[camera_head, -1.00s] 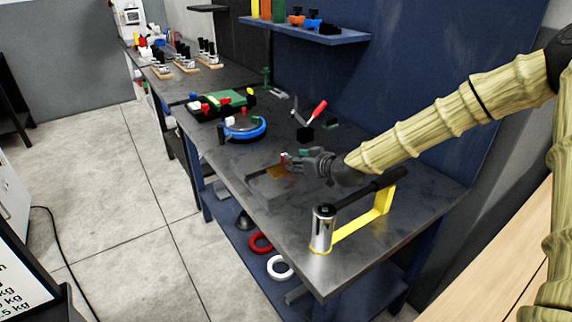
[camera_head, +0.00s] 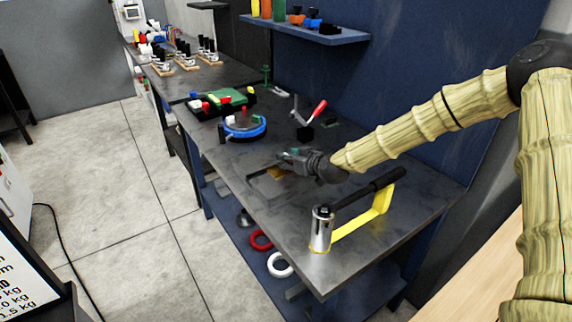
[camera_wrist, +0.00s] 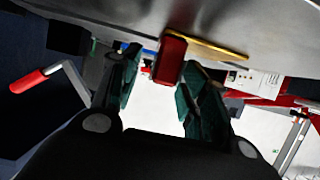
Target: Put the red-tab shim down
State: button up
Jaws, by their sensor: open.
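The red-tab shim lies low at the tabletop. In the wrist view its red tab (camera_wrist: 170,60) stands between my fingertips, nearer the right finger, with the yellow-brass plate (camera_wrist: 208,46) against the grey table surface. In the head view the brass plate (camera_head: 277,172) shows just below my gripper (camera_head: 284,157), and its red tab is hidden there. My gripper, also in the wrist view (camera_wrist: 158,68), has its fingers apart, with a clear gap left of the tab. Whether the right finger touches the tab I cannot tell.
A dark, flat rectangular tray or recess (camera_head: 262,192) surrounds the shim spot. A blue-ringed round fixture (camera_head: 262,130) and a red-handled clamp (camera_head: 319,108) stand behind. A silver cylinder (camera_head: 321,230) with a yellow bracket (camera_head: 368,222) stands at the front right.

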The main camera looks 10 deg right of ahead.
grip_shut()
jog(key=shift+r, duration=0.15)
